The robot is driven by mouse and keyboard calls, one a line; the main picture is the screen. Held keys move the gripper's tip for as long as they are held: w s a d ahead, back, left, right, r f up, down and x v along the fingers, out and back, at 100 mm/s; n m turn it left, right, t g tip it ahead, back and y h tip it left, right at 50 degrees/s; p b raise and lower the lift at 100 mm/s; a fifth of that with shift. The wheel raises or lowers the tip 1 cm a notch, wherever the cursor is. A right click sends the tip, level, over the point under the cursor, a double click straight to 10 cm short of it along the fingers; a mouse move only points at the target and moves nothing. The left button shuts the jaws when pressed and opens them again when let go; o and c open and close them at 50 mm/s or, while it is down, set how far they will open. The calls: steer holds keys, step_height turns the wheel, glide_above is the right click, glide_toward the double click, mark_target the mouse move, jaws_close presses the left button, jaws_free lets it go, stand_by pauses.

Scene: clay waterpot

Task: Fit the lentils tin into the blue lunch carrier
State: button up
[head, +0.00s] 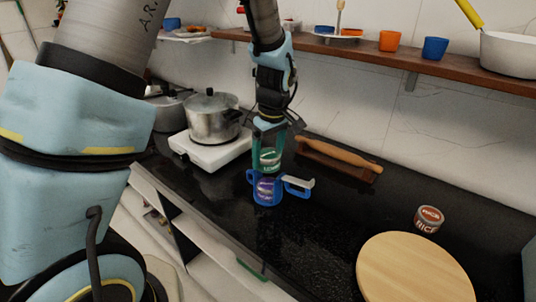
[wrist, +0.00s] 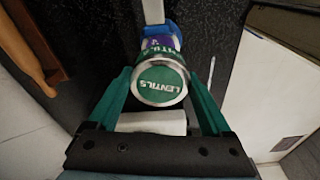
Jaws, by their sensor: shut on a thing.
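The lentils tin (wrist: 160,83) has a green lid lettered LENTILS with a silver rim. My gripper (head: 268,152) is shut on it, with green fingers on both sides of the tin. In the head view the tin (head: 269,160) is upright just above the blue lunch carrier (head: 266,199). The carrier stands on the black counter with its handle to the right. A purple-labelled thing (head: 265,188) shows in the carrier. In the wrist view the carrier (wrist: 160,31) is mostly hidden behind the tin. Whether the tin touches the carrier I cannot tell.
A rice tin (head: 429,219) and a round wooden board (head: 415,270) are at the right. A rolling pin (head: 340,153) on a wooden stand lies behind the carrier. A pot (head: 213,116) on a white stove (head: 205,153) stands at the left. The counter in front is clear.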

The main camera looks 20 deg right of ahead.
steer(key=shift+f+b, duration=0.3)
steer(key=shift+f, duration=0.3)
stand_by(0.3)
steer(key=shift+f+b, duration=0.4)
steer(key=shift+f, duration=0.25)
steer(key=shift+f, duration=0.4)
steer(key=shift+f+b, duration=0.35)
steer(key=shift+b, duration=0.1)
steer(key=shift+f, duration=0.25)
stand_by(0.5)
steer(key=shift+f+b, duration=0.6)
steer(key=shift+f, duration=0.1)
steer(key=o, duration=1.5)
